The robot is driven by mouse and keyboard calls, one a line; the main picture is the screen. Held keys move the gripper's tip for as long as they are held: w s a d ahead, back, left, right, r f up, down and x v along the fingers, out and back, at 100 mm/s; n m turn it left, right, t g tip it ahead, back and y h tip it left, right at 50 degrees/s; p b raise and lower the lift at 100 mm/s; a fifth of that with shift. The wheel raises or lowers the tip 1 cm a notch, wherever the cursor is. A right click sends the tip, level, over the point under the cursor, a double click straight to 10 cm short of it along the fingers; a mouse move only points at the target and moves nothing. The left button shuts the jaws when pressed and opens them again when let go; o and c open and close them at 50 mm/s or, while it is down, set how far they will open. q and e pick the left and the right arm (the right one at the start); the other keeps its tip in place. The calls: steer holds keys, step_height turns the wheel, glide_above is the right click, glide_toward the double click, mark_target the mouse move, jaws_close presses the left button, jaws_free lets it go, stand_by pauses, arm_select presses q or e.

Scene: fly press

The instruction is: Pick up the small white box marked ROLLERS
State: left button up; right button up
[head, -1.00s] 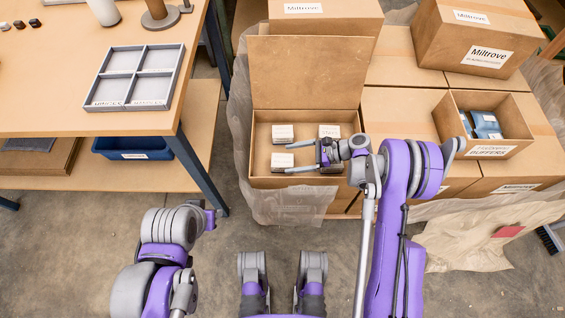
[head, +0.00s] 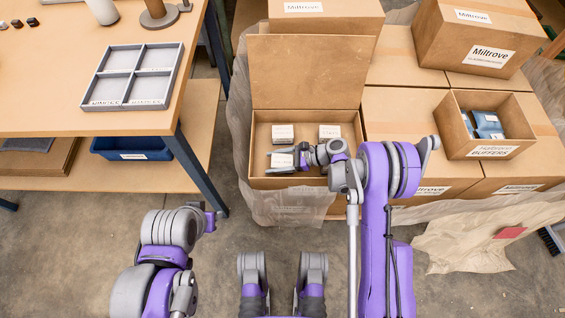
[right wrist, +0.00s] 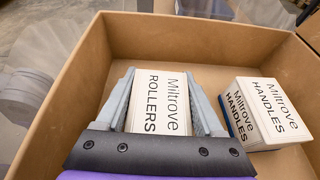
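The small white ROLLERS box (right wrist: 160,100) lies in the open cardboard carton, at its front left in the head view (head: 282,160). Its label reads Miltrove ROLLERS. My right gripper (right wrist: 160,76) is down in the carton, with one finger on each side of this box. The fingers look open, with narrow gaps at best; firm contact does not show. In the head view the right gripper (head: 283,161) reaches in from the right. My left arm is at the lower left, and its gripper (head: 210,218) is small, its fingers unclear.
A white HANDLES box (right wrist: 265,112) stands to the right of the ROLLERS box. The carton's walls (right wrist: 70,95) surround the gripper. A table with a grey divided tray (head: 176,75) is at left.

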jaws_close()
